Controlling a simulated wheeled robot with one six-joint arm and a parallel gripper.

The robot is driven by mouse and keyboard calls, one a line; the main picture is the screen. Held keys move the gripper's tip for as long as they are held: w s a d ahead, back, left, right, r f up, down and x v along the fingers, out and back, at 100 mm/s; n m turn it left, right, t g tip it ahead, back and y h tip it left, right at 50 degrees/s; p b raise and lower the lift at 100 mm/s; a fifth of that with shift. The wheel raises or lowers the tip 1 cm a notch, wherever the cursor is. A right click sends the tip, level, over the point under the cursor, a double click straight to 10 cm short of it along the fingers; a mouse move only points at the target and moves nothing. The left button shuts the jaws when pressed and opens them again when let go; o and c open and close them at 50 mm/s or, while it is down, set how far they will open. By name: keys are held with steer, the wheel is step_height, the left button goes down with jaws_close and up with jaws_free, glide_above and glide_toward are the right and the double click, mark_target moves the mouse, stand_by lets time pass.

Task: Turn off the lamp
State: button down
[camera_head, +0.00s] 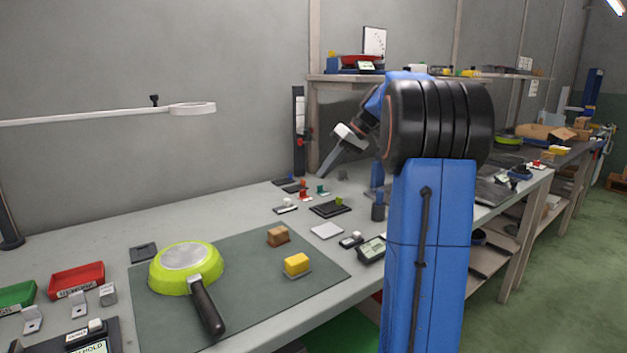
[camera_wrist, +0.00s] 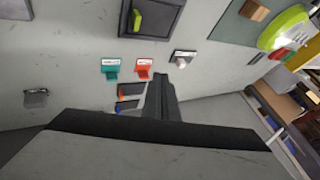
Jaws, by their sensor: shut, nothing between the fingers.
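A white ring-headed lamp (camera_head: 192,108) hangs on a long white arm over the left of the bench; I cannot tell whether it is lit. My gripper (camera_head: 324,173) is shut and empty, pointing down above the back of the bench. In the wrist view its fingertips (camera_wrist: 160,79) lie near a red tabbed piece (camera_wrist: 142,69), a teal one (camera_wrist: 111,70) and a grey plate with a white knob (camera_wrist: 182,58). A black box with a green knob (camera_wrist: 150,17) is beyond them. I cannot tell which control belongs to the lamp.
A green pan (camera_head: 185,268) rests on a dark mat (camera_head: 255,300) with a brown block (camera_head: 278,235) and a yellow block (camera_head: 297,264). Red and green trays stand at left. A dark upright post (camera_head: 299,130) stands at the back, beside a shelf (camera_head: 340,77).

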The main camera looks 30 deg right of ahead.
mark_target(287, 199)
steer(key=x, duration=0.8)
steer(key=shift+a+f, duration=0.2)
steer(key=shift+f, duration=0.1)
steer(key=a, duration=0.3)
steer(key=shift+a, duration=0.45)
steer(key=shift+a, duration=0.1)
steer(key=shift+a, duration=1.4)
